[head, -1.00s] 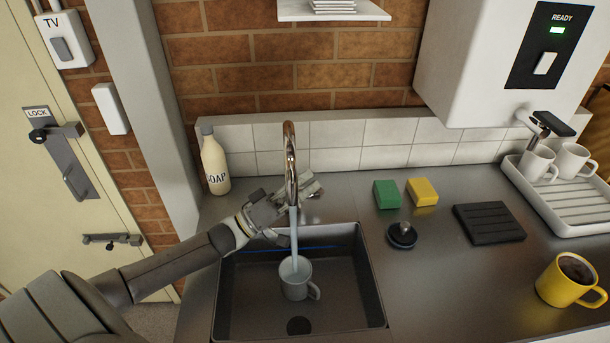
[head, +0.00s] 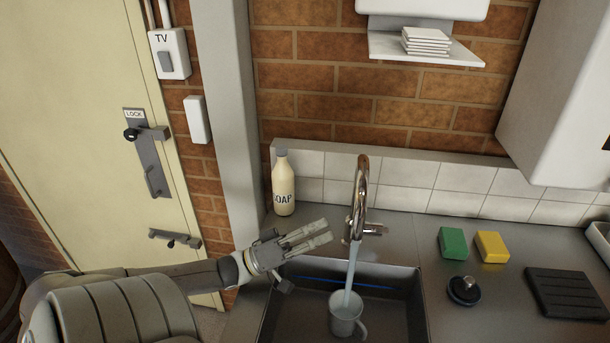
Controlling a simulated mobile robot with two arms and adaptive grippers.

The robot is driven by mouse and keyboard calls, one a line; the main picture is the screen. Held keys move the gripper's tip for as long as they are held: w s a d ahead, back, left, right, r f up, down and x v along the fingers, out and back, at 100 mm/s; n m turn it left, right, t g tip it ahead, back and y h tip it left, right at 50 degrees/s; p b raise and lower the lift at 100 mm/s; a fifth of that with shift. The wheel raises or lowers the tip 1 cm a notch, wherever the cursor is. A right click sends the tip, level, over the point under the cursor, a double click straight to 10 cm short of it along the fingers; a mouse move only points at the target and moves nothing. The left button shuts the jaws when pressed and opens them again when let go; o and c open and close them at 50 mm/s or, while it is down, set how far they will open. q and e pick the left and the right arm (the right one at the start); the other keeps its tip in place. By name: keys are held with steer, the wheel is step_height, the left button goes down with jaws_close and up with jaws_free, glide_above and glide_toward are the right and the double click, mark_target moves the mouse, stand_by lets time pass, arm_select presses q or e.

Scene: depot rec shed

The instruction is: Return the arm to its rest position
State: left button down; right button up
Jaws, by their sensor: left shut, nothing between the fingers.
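My left gripper (head: 318,238) is in front of the soap bottle, over the back left edge of the sink (head: 400,318). Its fingers are closed together with nothing between them, pointing right toward the chrome tap (head: 361,190) and apart from the soap bottle. Water runs from the tap into a grey mug (head: 345,318) standing in the sink. My left arm comes in from the lower left. My right gripper is not in view.
A soap bottle (head: 283,185) stands behind the gripper. A green sponge (head: 453,243), a yellow sponge (head: 491,247), a dark sink plug (head: 464,290) and a black ribbed mat (head: 566,293) lie to the right. A cream door (head: 85,130) with a lock is at the left.

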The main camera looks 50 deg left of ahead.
arm_select(q)
steer(key=shift+s+a, duration=0.45)
steer(key=shift+s, duration=0.25)
steer(key=shift+s+a, duration=0.4)
steer(key=shift+s, duration=0.3)
